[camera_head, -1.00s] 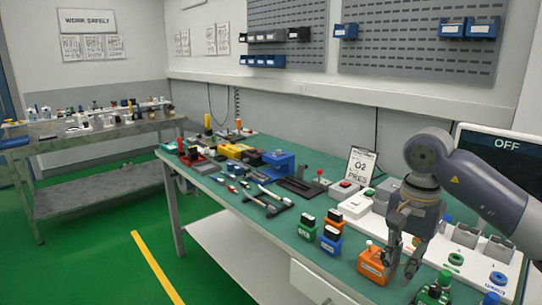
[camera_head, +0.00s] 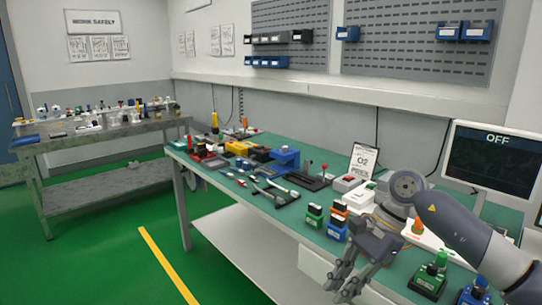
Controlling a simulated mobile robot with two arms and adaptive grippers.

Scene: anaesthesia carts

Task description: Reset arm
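My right arm comes in from the right edge. Its gripper (camera_head: 345,286) points down and left, in front of the green bench top's (camera_head: 275,205) front edge. Its fingers look apart, with nothing seen between them. The elbow or wrist link hides part of the white tray (camera_head: 433,238) behind it. My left gripper is not in view.
Small green (camera_head: 314,215) and blue (camera_head: 335,229) labelled blocks stand left of the gripper. A green-topped block (camera_head: 428,281) stands right of it, near the arm. A monitor reading OFF (camera_head: 492,163) stands behind the arm.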

